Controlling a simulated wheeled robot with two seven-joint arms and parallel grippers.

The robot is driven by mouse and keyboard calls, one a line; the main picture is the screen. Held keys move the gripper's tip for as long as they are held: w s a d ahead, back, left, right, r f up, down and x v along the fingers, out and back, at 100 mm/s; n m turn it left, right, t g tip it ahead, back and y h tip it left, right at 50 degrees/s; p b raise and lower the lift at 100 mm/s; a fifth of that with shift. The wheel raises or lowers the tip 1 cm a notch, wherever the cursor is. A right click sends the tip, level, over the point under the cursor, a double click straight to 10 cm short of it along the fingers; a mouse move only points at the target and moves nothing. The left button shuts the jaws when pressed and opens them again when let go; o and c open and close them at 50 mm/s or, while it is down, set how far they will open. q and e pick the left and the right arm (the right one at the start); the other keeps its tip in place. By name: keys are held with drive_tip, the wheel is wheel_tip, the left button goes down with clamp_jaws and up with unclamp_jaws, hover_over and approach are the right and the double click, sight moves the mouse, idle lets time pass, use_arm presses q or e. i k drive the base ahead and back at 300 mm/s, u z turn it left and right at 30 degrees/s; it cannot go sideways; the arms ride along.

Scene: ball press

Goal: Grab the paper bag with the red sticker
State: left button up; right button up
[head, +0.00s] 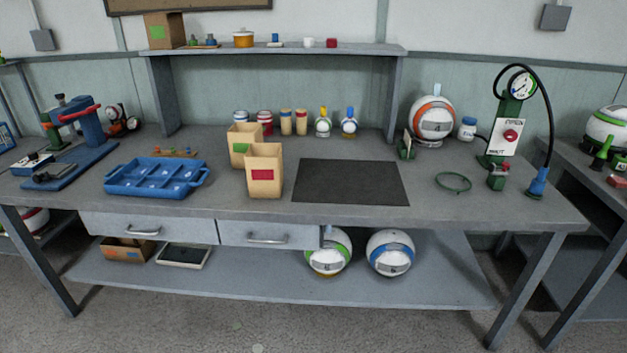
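The paper bag with the red sticker (264,188) stands upright on the workbench, left of the dark mat. It is tan and open at the top, with the red sticker (263,174) on its front. A second tan paper bag with a green sticker (238,134) stands just behind it to the left, partly hidden by it. Neither of my grippers shows in the head view.
A blue compartment tray (155,192) lies left of the bags. The dark mat (350,182) to their right is bare. Cans and bottles (286,122) stand behind. A gauge stand with a hose (508,118) and a green ring (453,182) are at the right.

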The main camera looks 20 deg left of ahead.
sight(264, 166)
drive_tip(key=u, duration=0.1)
drive_tip(key=i, duration=0.95)
drive_tip(key=u, duration=0.65)
